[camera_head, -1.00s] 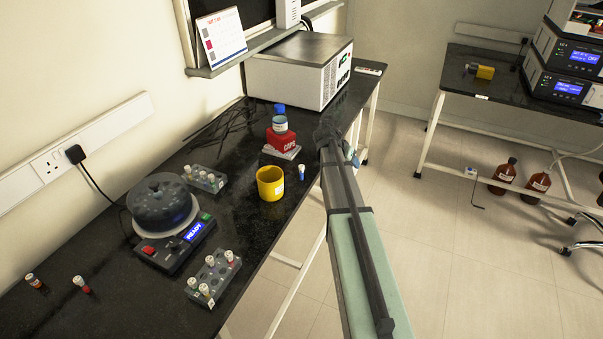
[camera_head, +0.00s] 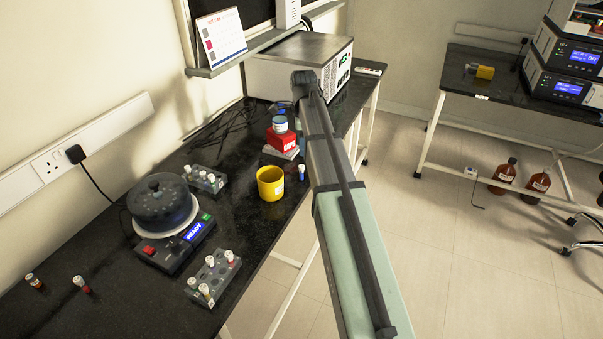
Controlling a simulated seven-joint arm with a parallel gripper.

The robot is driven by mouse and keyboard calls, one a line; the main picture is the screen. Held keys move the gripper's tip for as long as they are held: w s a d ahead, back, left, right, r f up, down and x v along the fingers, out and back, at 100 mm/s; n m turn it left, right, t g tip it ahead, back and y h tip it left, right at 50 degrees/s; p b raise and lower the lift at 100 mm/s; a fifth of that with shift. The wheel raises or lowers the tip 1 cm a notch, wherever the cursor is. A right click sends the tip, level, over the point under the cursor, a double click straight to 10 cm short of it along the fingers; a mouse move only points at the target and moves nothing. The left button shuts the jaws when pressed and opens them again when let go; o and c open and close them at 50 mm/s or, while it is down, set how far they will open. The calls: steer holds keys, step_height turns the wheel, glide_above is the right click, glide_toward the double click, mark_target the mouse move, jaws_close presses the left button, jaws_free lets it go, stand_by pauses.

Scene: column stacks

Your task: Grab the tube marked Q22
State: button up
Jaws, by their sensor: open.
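No label reading Q22 can be made out, so I cannot tell which tube it is. Several capped tubes stand in the back rack (camera_head: 222,184) and in the front rack (camera_head: 219,277). One tube (camera_head: 34,281) and a red-marked tube (camera_head: 81,284) are loose at the bench's left end. A blue tube (camera_head: 301,173) is at the bench edge, right of the yellow cup (camera_head: 270,183). My arm reaches from the bottom right over the bench's right edge toward the back. My gripper is hidden behind the arm.
A centrifuge (camera_head: 160,206) whose panel (camera_head: 194,232) reads READY stands between the racks. A red box (camera_head: 281,139) with a jar (camera_head: 280,124) on top stands behind the yellow cup. A white instrument (camera_head: 290,72) is at the back. Bench between racks and cup is clear.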

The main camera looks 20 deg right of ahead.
mark_target(301, 166)
step_height(301, 166, down, 6)
steer(key=shift+f, duration=0.15)
steer(key=shift+a+f, duration=0.15)
steer(key=shift+f, duration=1.15)
steer(key=shift+a+f, duration=0.15)
steer(key=shift+f, duration=1.15)
steer(key=shift+c, duration=0.2)
jaws_close()
